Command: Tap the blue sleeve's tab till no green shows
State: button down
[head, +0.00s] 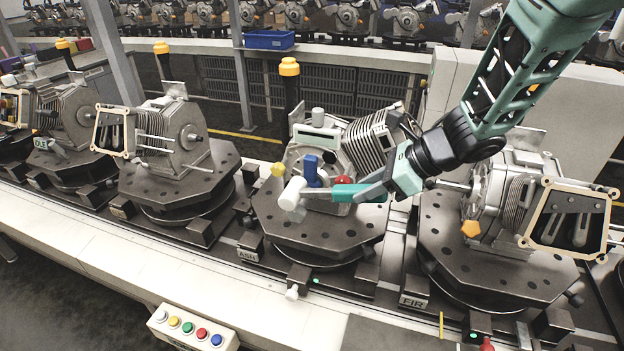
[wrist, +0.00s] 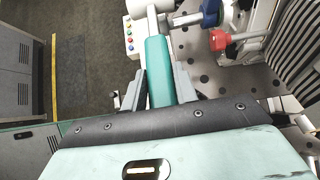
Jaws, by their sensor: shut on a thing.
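My gripper (head: 374,191) is shut on the teal handle (wrist: 158,60) of a mallet with a white head (head: 292,194). In the head view the white head is beside and slightly below the blue sleeve (head: 311,171), on the middle machine. I cannot tell whether they touch. In the wrist view the blue sleeve (wrist: 211,13) is at the top edge, right of the mallet head (wrist: 146,8), with a gap in the picture. Its tab is not clear, and I cannot make out any green band on it.
A red knob (head: 344,181) stands close to the sleeve, behind the handle. The machine sits on a dark round-holed plate (head: 318,238) marked ASH. A neighbouring machine (head: 500,195) on the FIR plate stands right. A button box (head: 192,328) is at the front.

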jog(key=shift+w, duration=0.15)
jog(key=w+d, duration=0.2)
jog(key=w, duration=0.4)
jog(key=s+b, duration=0.1)
jog(key=s, duration=0.1)
jog(key=s+a+b, duration=0.1)
jog(key=s, duration=0.1)
jog(key=s+a+b, duration=0.1)
jog(key=s, duration=0.1)
jog(key=shift+s, duration=0.25)
dwell(0.3)
notch_tip(320, 180, up, 5)
jog(key=p, duration=0.3)
jog(key=shift+r+p, duration=0.1)
jog(key=shift+p, duration=0.25)
